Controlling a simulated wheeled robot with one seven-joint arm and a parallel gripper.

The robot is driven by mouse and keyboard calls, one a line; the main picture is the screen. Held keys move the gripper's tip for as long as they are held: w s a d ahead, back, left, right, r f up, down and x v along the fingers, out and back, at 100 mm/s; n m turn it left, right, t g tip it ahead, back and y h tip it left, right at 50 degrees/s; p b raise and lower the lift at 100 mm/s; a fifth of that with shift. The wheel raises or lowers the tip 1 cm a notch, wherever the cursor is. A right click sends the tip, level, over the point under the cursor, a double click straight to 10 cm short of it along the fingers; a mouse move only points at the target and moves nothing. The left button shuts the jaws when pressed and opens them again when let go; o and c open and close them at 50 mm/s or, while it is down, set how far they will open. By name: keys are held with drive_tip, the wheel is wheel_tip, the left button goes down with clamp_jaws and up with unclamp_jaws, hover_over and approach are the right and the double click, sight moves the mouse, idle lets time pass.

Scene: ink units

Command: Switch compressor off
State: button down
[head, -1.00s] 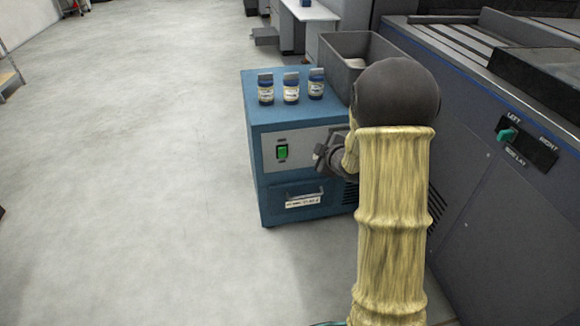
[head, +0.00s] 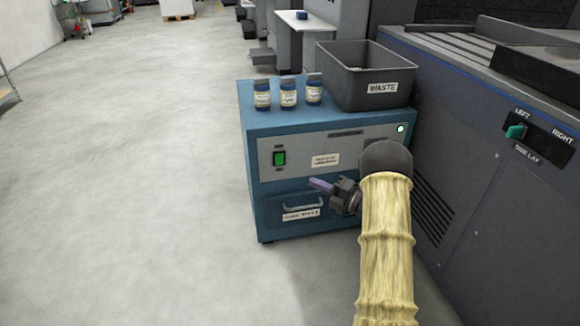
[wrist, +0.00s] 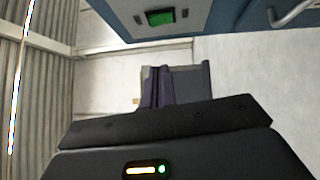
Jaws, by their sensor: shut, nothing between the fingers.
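The compressor is a blue cabinet (head: 262,205) with a light front panel. Its green rocker switch (head: 279,158) sits at the left of that panel, and a white-green lamp (head: 400,128) glows at the panel's right end. The switch also shows upside down at the top of the wrist view (wrist: 160,15). My gripper (head: 318,185) is shut and empty in front of the drawer, to the right of and below the switch and apart from it. Its fingers also show in the wrist view (wrist: 157,88).
A drawer with a handle (head: 302,207) is below the panel. Several labelled bottles (head: 288,95) and a grey waste bin (head: 365,85) stand on top. A large machine with a side lay switch (head: 516,131) is at the right. The floor at the left (head: 130,180) is clear.

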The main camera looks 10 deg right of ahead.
drive_tip(key=b, duration=0.5)
approach(277, 158)
drive_tip(key=a, duration=0.4)
drive_tip(key=shift+w+a+r+b, duration=0.1)
drive_tip(key=shift+w+r+b, duration=0.1)
drive_tip(key=shift+w+b, duration=1.5)
drive_tip(key=shift+w+a+r+p, duration=0.1)
drive_tip(key=shift+w+p, duration=0.25)
drive_tip(key=shift+p, duration=0.2)
drive_tip(key=shift+w+a+r, duration=0.1)
drive_tip(key=shift+a, duration=0.1)
drive_tip(key=shift+d, duration=0.5)
drive_tip(key=shift+a, duration=0.1)
